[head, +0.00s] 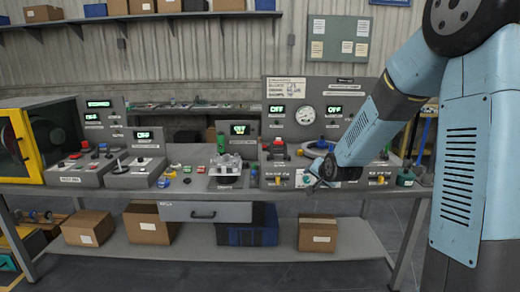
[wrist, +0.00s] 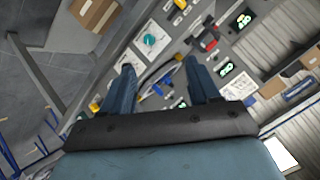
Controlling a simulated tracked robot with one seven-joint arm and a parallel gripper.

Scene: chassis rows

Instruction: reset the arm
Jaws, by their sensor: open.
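My arm (head: 372,122) comes in from the right in the head view and reaches down and left over the bench. My gripper (head: 312,180) is in front of the panel with the round gauge, above the right part of the bench. In the wrist view my gripper (wrist: 157,72) has its two dark blue fingers spread apart, with nothing held between them. A blue-handled part (wrist: 158,88) on the panel shows beyond the gap. Whether the fingertips touch the panel I cannot tell.
The bench (head: 120,198) carries control boxes with lit displays, knobs and buttons. A metal fixture (head: 229,165) stands at its middle. A yellow-framed machine (head: 22,147) is at the left. Cartons (head: 150,224) and a blue crate (head: 248,226) lie on the lower shelf. A wall shelf runs above.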

